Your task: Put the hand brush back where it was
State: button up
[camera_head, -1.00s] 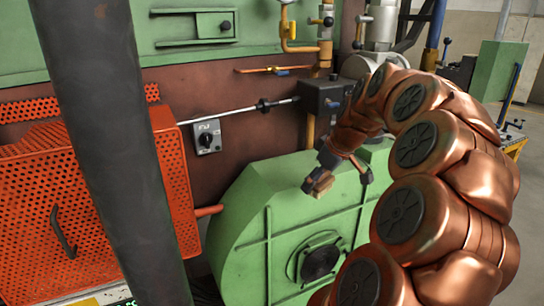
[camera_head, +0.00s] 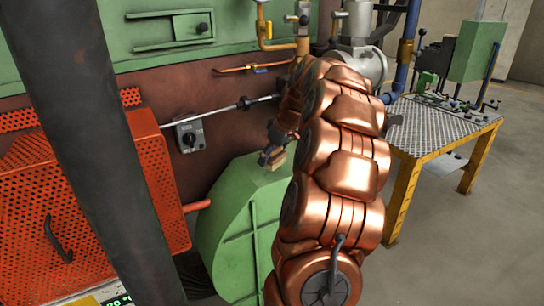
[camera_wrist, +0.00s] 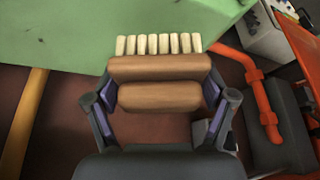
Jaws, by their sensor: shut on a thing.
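The hand brush, with a brown wooden body and a row of pale bristle tufts, shows in the wrist view (camera_wrist: 158,97). My gripper (camera_wrist: 160,84) is shut on its wooden body, one finger on each side. The bristles point away from the palm. In the head view my gripper (camera_head: 270,158) is small, and the brush (camera_head: 277,160) shows as a little brown block at its tip. It appears over or in front of the top of the green housing (camera_head: 225,215); I cannot tell the gap. My copper arm hides part of the housing.
A yellow-legged table (camera_head: 450,138) with a metal top stands at the right, with tools and a green box (camera_head: 478,48) on it. An orange perforated guard (camera_head: 90,215) and a dark column (camera_head: 95,130) are at left. A switch box (camera_head: 189,135) is on the wall.

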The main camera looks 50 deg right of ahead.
aim_at(280, 154)
jog(key=shift+w+d+f+p, duration=0.1)
jog(key=shift+w+d+p, duration=0.15)
jog(key=shift+w, duration=0.45)
jog(key=shift+w+d+f+p, duration=0.1)
jog(key=shift+w+d+p, duration=0.1)
jog(key=shift+w, duration=0.45)
jog(key=shift+s+a+f+p, duration=0.15)
jog(key=shift+f+p, duration=0.7)
jog(key=shift+f, duration=0.4)
jog(key=shift+d+f, duration=0.2)
jog(key=shift+f, duration=0.35)
jog(key=o, duration=1.1)
jog(key=shift+o, duration=1)
jog(key=shift+a+r, duration=0.1)
jog(key=shift+a, duration=0.05)
jog(key=b+v, duration=0.3)
jog(key=v, duration=0.8)
jog(key=shift+s+r+b, duration=0.1)
jog(key=shift+r+b, duration=0.25)
jog(key=shift+r, duration=0.05)
jog(key=shift+f, duration=0.1)
